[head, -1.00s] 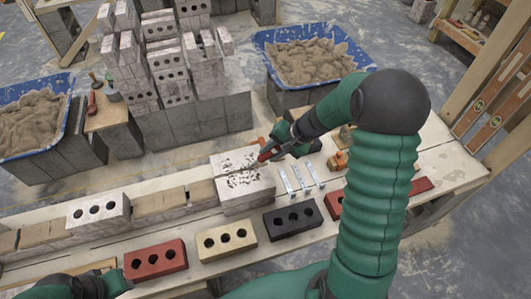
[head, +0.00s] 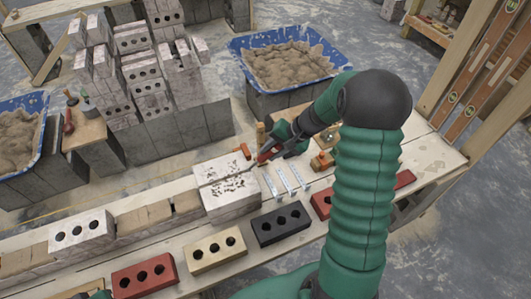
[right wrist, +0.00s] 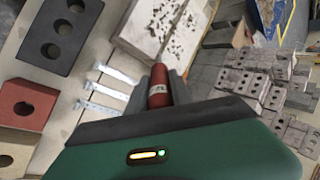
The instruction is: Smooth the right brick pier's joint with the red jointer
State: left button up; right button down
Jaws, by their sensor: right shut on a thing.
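The right brick pier (head: 230,205) is pale, mortar-spotted bricks on the bench, with a joint line running across its top. My right gripper (head: 279,149) is shut on the red jointer (head: 264,156), just beyond the pier's right end. I cannot tell whether the jointer's tip touches the joint. In the right wrist view the jointer's red handle (right wrist: 160,86) sits between the fingers, with the pier (right wrist: 163,25) beyond; the tip is hidden. Only a sliver of my left gripper (head: 99,295) shows at the bottom left edge, its fingers not clear.
Red (head: 145,275), cream (head: 216,250) and black (head: 281,226) bricks lie along the front. Metal ties (head: 287,181) lie right of the pier. A pale brick (head: 82,233) stands at the left. Mortar tubs (head: 287,62) and stacked bricks (head: 150,65) stand behind.

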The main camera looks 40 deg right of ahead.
jog(key=shift+s+d, duration=0.1)
jog(key=shift+d, duration=0.35)
jog(key=shift+w+a, duration=0.25)
jog(key=shift+a, duration=0.8)
jog(key=shift+w+a, duration=0.3)
jog(key=shift+a, duration=0.5)
notch_tip(320, 180, up, 6)
jog(key=p, duration=0.4)
jog(key=shift+r, duration=0.2)
jog(key=shift+f, duration=0.1)
